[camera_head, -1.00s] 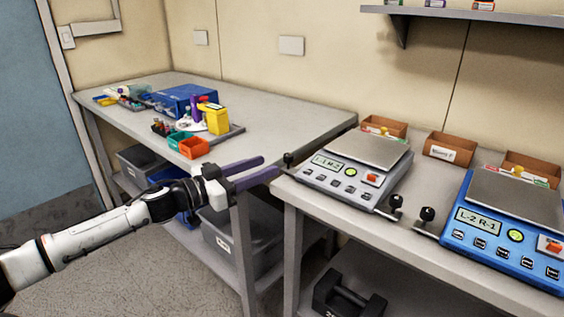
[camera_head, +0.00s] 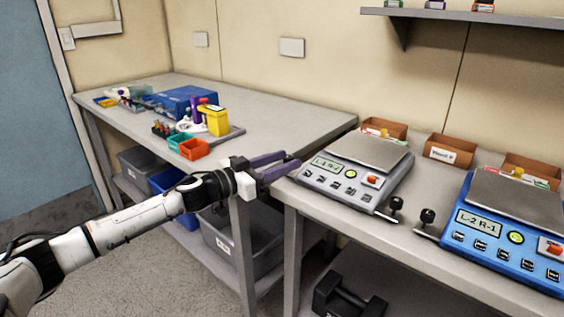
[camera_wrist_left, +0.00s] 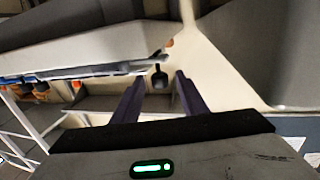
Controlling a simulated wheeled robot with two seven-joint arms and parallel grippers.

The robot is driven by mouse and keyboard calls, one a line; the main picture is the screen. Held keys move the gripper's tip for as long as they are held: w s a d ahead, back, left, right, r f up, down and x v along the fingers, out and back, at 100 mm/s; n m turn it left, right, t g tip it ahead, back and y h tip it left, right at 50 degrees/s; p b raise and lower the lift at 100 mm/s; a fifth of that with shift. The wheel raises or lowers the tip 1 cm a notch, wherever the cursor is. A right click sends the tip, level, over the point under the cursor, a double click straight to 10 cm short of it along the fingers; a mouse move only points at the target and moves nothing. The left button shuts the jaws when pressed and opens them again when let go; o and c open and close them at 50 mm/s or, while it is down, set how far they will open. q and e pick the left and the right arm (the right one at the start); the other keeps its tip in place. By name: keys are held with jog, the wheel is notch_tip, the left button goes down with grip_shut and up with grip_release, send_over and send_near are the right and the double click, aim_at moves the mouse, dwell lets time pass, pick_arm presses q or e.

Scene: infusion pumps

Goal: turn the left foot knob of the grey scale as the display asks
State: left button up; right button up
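The grey scale (camera_head: 345,180) stands on the right bench with a bare metal plate on top. Its small display (camera_head: 327,164) is hard to read, perhaps L-1 with an R figure after it. My left gripper (camera_head: 292,159) is open at the scale's left front corner. The left foot knob is hidden by the fingers in the head view. In the left wrist view a dark round knob (camera_wrist_left: 159,78) shows between the two open fingertips, with gaps on both sides. The scale's right foot knob (camera_head: 396,203) is black and stands clear. My right gripper is not in view.
A blue scale (camera_head: 505,235) showing L-2 R-1 stands to the right, with its own black knob (camera_head: 427,216). Cardboard boxes (camera_head: 450,150) stand behind the scales. The left bench (camera_head: 270,115) holds coloured bins, and its right end is bare.

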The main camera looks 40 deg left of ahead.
pick_arm(q)
grip_shut()
jog(key=shift+s+d+r+n+t+y+p, duration=0.1)
jog(key=shift+d+n+t+y+p, duration=0.05)
jog(key=shift+n+y+p, duration=0.35)
jog(key=shift+d+r+n+t+y+p, duration=0.15)
jog(key=shift+n+y+p, duration=0.15)
jog(key=shift+y+p, duration=0.3)
jog(key=shift+d+f+n+y+p, duration=0.1)
jog(key=shift+n+y+p, duration=0.55)
jog(key=shift+y, duration=0.35)
jog(key=n+y, duration=0.2)
jog(key=shift+d+f+y, duration=0.15)
jog(key=shift+f+y, duration=0.05)
jog(key=shift+y, duration=0.2)
jog(key=n+y+b, duration=0.2)
jog(key=y, duration=0.1)
jog(key=shift+d+f, duration=0.15)
jog(key=n+g+y+b, duration=0.1)
jog(key=y, duration=0.1)
jog(key=shift+n+y+b, duration=0.25)
jog(key=shift+y+b, duration=0.05)
jog(key=shift+b, duration=0.05)
jog(key=shift+r+g+y+b, duration=0.2)
jog(key=shift+g+y+b, duration=0.15)
jog(key=shift+g+y, duration=0.05)
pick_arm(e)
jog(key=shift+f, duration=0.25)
